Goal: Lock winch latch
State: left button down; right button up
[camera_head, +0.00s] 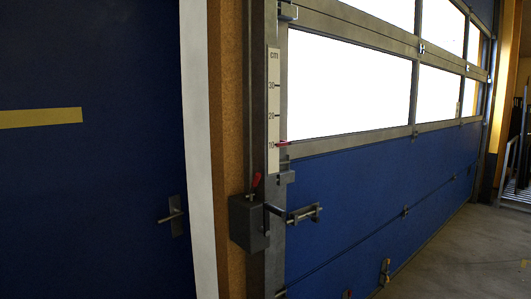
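The winch box (247,222) is a dark grey box fixed to the post left of the blue sectional door. A small red-handled lever (256,181), which looks like the latch, stands nearly upright above the box. A metal crank or bracket (302,213) sticks out to the right of the box, in front of the door. I cannot tell from this view whether the latch is locked. Neither of my grippers shows in the head view.
A centimetre scale (273,108) with a red pointer (281,143) near 10 is above the winch. The blue sectional door (370,190) has bright windows. A blue door with a lever handle (172,216) is at left. Grey floor (455,255) is clear at lower right.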

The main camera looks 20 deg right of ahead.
aim_at(258, 175)
jog(key=i+j, duration=0.15)
jog(key=j, duration=0.15)
jog(key=i+j, duration=0.1)
jog(key=j, duration=0.25)
jog(key=i+j, duration=0.15)
jog(key=j, duration=0.15)
jog(key=i+j+z, duration=0.1)
jog(key=j+z, duration=0.5)
jog(key=z, duration=0.2)
jog(key=j+z, duration=0.4)
jog(key=z, duration=0.2)
jog(key=i+l+z, duration=0.35)
jog(key=i+l, duration=0.15)
